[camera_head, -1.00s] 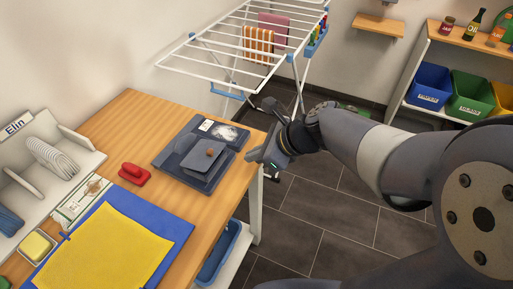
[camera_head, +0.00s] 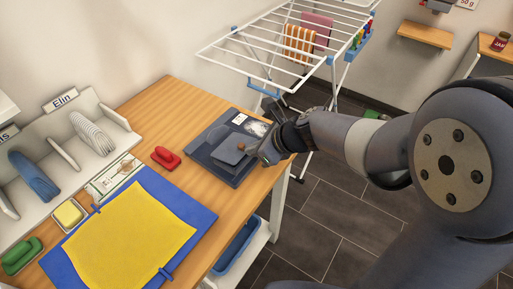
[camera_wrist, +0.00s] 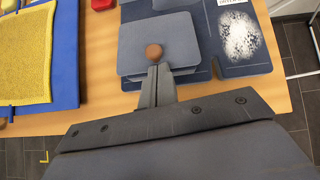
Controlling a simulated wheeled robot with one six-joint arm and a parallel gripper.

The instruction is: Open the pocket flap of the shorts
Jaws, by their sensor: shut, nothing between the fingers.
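The dark blue-grey shorts (camera_head: 208,141) lie flat on the wooden table near its right edge. Their grey pocket flap (camera_head: 229,154) has a round brown button (camera_head: 241,146) on it. In the head view my gripper (camera_head: 262,152) comes in from the right.
A pale speckled patch (camera_wrist: 237,36) is on the shorts. A red brush-like object (camera_head: 166,157) and a yellow cloth (camera_head: 130,235) on a blue mat (camera_head: 196,222) lie to the left. A drying rack (camera_head: 262,65) stands behind. The table's edge is close to my gripper.

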